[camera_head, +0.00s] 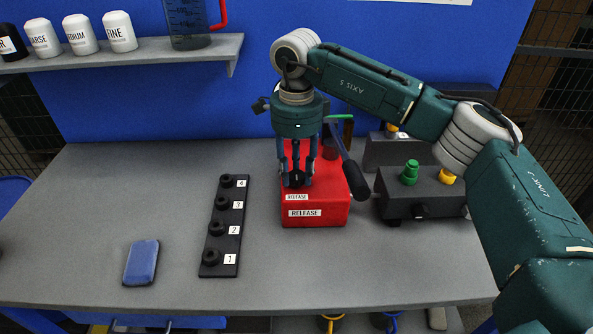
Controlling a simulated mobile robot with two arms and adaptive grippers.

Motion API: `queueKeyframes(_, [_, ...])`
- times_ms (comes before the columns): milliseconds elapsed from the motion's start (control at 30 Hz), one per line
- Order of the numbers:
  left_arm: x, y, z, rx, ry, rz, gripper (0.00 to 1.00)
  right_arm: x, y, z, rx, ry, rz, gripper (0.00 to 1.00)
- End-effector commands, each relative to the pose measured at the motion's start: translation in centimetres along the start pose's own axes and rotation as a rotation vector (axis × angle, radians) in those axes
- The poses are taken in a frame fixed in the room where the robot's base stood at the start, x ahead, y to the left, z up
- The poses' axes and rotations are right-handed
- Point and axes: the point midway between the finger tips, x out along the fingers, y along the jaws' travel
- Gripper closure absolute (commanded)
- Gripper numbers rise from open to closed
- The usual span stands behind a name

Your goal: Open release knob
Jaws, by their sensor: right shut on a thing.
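The red release box (316,213) stands on the grey table, with white RELEASE labels on its front and top. My right gripper (297,180) points straight down over the box's front left part. Its fingers are shut on the dark release knob (295,181) behind the small label; the fingers hide much of the knob. A lever with a black grip (355,180) leans out over the box's right side. My left gripper is not in view.
A black strip with knobs numbered 1 to 4 (226,225) lies left of the box. A blue pad (141,262) lies at the front left. A dark box with green and yellow knobs (420,190) stands at the right. A shelf (130,54) holds labelled bottles and a jug.

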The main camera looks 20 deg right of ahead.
Motion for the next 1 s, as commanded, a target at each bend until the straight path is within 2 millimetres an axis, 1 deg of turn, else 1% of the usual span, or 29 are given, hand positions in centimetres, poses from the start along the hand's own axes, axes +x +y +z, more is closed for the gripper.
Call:
queueKeyframes(33, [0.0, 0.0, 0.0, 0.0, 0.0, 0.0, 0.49, -0.4, -0.3, 0.0, 0.0, -0.005, -0.01, 0.94])
queueKeyframes(300, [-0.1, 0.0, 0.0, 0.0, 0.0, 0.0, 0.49, -0.4, -0.3, 0.0, 0.001, -0.005, -0.011, 0.94])
queueKeyframes(333, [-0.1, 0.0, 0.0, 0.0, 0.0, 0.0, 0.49, -0.4, -0.3, 0.0, 0.001, -0.005, -0.011, 0.62])
queueKeyframes(400, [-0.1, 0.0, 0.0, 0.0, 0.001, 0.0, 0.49, -0.4, -0.3, 0.0, 0.001, -0.004, -0.01, 0.49])
queueKeyframes(667, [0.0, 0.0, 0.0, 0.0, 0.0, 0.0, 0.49, -0.2, -0.1, 0.0, 0.0, -0.002, -0.005, 0.49])
queueKeyframes(767, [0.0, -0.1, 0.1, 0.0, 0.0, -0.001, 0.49, -0.6, -0.1, 0.0, 0.0, -0.001, -0.005, 0.49])
queueKeyframes(867, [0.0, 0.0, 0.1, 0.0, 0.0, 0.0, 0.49, -1.8, -0.2, 0.0, 0.0, -0.002, -0.007, 0.49])
queueKeyframes(1000, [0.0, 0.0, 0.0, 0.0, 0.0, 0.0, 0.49, -4.7, -0.2, 0.1, 0.001, -0.004, -0.009, 0.49])
